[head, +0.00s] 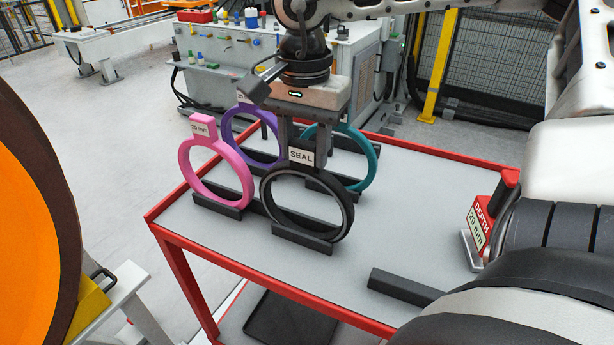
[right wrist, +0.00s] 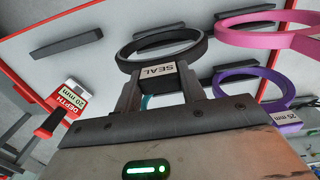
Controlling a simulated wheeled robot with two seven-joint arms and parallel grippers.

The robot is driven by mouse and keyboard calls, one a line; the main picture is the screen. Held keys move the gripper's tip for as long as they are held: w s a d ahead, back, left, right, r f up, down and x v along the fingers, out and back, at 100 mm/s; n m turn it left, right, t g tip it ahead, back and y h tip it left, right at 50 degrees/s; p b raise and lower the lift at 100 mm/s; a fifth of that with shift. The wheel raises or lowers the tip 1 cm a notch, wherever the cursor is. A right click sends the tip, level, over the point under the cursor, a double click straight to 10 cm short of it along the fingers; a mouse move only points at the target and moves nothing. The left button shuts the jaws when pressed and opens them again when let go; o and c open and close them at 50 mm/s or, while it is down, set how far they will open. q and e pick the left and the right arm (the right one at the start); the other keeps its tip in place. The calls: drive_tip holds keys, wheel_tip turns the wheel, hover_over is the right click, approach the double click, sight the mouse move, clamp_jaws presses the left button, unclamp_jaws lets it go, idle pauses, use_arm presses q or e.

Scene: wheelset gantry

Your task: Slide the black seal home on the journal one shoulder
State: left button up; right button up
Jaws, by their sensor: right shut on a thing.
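The black seal (head: 346,216) is a ring with a tab marked SEAL, standing upright at a dark holder bar (head: 302,240) on the cart. My right gripper (head: 302,150) comes down from above and is shut on the seal's tab. In the right wrist view the seal (right wrist: 137,63) shows beyond the fingers (right wrist: 160,88), with its tab between them. I cannot tell whether the seal still touches its holder. The journal and its shoulder are not clearly in view; a large orange and dark brown disc (head: 25,200) stands at the left. My left gripper is not in view.
A pink ring (head: 185,172), a purple ring (head: 228,128) and a teal ring (head: 372,165) stand close around the seal on the red-edged cart (head: 240,245). A red depth gauge (head: 490,222) stands at the cart's right. An empty dark bar (head: 400,285) lies near the front.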

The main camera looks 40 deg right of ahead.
drive_tip(key=shift+r+p, duration=2.9)
drive_tip(key=shift+r, duration=1.45)
drive_tip(key=shift+f, duration=0.1)
